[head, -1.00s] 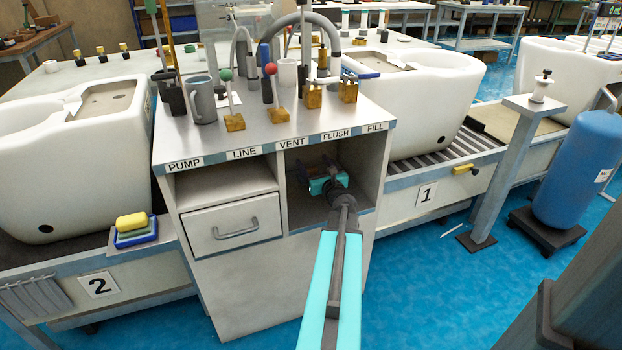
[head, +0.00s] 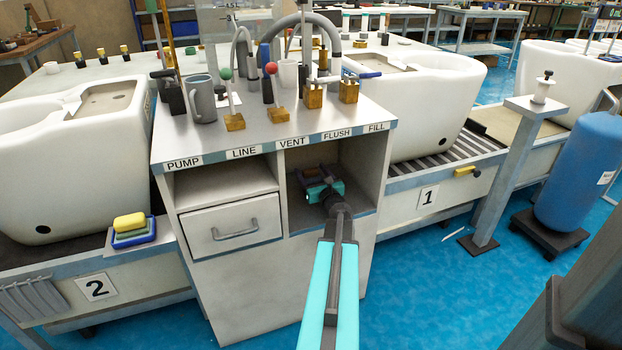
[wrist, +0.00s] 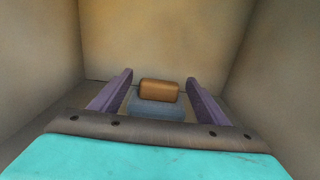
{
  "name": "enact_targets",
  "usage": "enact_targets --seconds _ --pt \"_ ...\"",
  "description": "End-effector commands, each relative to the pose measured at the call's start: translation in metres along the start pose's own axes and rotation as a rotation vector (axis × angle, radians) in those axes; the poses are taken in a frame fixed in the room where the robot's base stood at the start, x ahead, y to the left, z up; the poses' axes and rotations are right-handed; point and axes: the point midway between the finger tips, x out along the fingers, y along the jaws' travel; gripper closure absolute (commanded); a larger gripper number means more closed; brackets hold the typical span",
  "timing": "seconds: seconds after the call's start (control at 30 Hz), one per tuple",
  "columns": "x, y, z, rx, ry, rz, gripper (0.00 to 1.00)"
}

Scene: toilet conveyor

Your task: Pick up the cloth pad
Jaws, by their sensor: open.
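My gripper (head: 311,176) is inside the open right compartment of the grey cabinet (head: 255,290). In the wrist view its two purple fingers (wrist: 160,80) are spread apart and empty. Between and beyond the fingers lies a flat blue-grey piece (wrist: 157,107), with a brown-orange rounded block (wrist: 159,90) on top of it. I cannot tell for sure which of these is the cloth pad. Neither finger visibly touches them. In the head view my gripper and the compartment's shadow hide them.
The compartment walls (wrist: 40,60) stand close on both sides. To the left are a shelf and a drawer (head: 235,228). A yellow sponge (head: 130,221) sits on a green and blue stack at station 2. Levers and a mug (head: 201,99) stand on the cabinet top.

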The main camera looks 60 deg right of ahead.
Motion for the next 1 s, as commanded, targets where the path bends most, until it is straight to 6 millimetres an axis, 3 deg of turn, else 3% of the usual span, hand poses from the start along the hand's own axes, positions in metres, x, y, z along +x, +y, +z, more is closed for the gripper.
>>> enact_targets --seconds 0.17,0.6,1.0 --pt "0.006 -0.001 -0.001 0.0 0.0 0.0 0.31" --pt "0.045 -0.002 -0.001 -0.001 0.0 -0.001 0.31" --pt "0.05 -0.002 0.0 0.0 0.0 -0.002 0.31"
